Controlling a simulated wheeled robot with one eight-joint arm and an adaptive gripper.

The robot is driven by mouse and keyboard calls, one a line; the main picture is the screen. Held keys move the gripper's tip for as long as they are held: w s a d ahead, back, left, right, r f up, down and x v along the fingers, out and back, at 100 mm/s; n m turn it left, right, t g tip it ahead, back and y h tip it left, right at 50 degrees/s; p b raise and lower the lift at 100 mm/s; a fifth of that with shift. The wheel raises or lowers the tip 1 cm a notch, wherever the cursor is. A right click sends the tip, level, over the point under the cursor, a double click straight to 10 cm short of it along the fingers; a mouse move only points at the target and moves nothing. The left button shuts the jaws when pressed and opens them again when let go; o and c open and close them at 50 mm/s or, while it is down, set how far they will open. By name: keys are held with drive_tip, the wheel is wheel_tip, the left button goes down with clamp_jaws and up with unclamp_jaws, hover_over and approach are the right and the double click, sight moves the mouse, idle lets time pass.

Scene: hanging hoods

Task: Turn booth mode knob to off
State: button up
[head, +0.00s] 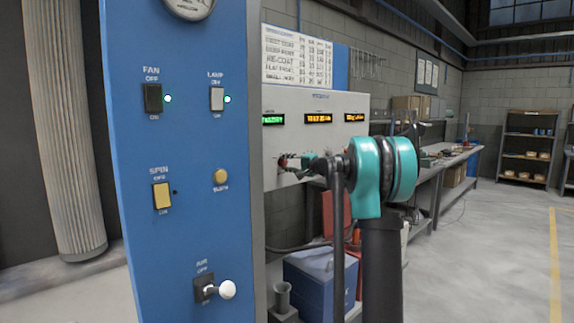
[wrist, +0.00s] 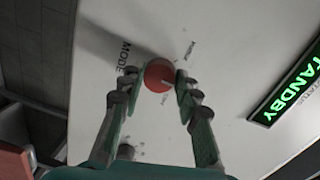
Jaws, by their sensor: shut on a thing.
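The booth mode knob (wrist: 159,74) is a round red knob with a pale pointer mark, on a white panel (wrist: 225,40) beside the printed word MODE. In the wrist view my gripper (wrist: 157,84) has one finger on each side of the knob, and it is shut on it. The small position labels around the knob are partly hidden or too small to read surely. In the head view my gripper (head: 300,163) reaches the white control box (head: 335,102) from the right, and the red knob shows small at its tip.
A green display (wrist: 292,90) reads STANDBY, right of the knob. A blue panel (head: 190,120) with switches stands close on the left in the head view. A workbench (head: 440,165) runs behind, right of my arm. The floor (head: 490,240) at right is open.

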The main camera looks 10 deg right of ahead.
idle(0.3)
drive_tip(key=o, duration=1.2)
drive_tip(key=shift+c, duration=0.2)
drive_tip(key=v, duration=1.2)
